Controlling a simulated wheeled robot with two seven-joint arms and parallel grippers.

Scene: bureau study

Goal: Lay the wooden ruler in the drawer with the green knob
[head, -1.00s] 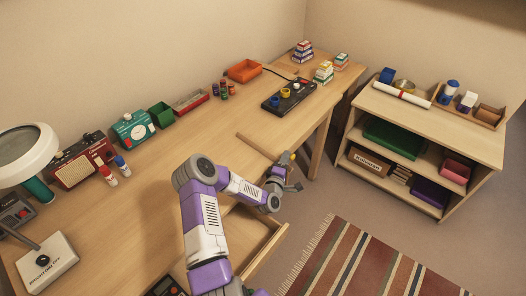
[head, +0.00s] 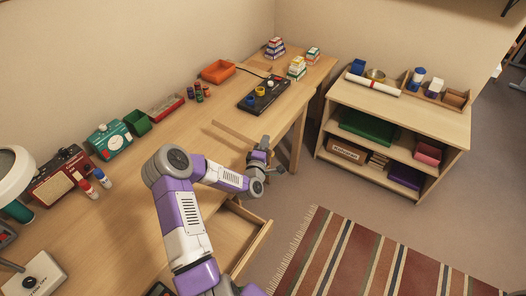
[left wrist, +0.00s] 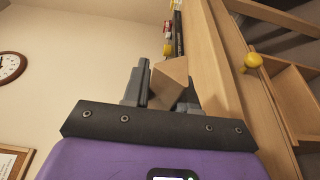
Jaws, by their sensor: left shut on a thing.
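My left gripper (head: 262,157) is at the front edge of the desk, beyond an open drawer. It is shut on the wooden ruler (head: 232,132), a long thin light-brown strip that points away over the desk top. In the left wrist view the ruler's brown end (left wrist: 170,78) sits between the two grey fingers. The open drawer (head: 262,236) stands out below the desk top, partly hidden by my arm; the part I see looks empty. A yellow knob (left wrist: 252,61) shows in the left wrist view. I see no green knob. My right gripper is not in view.
On the desk (head: 170,150) stand a black control panel (head: 263,95), an orange tray (head: 217,71), a green box (head: 137,122) and a radio (head: 62,175). A low shelf (head: 400,110) stands to the right. A striped rug (head: 370,255) lies on the floor.

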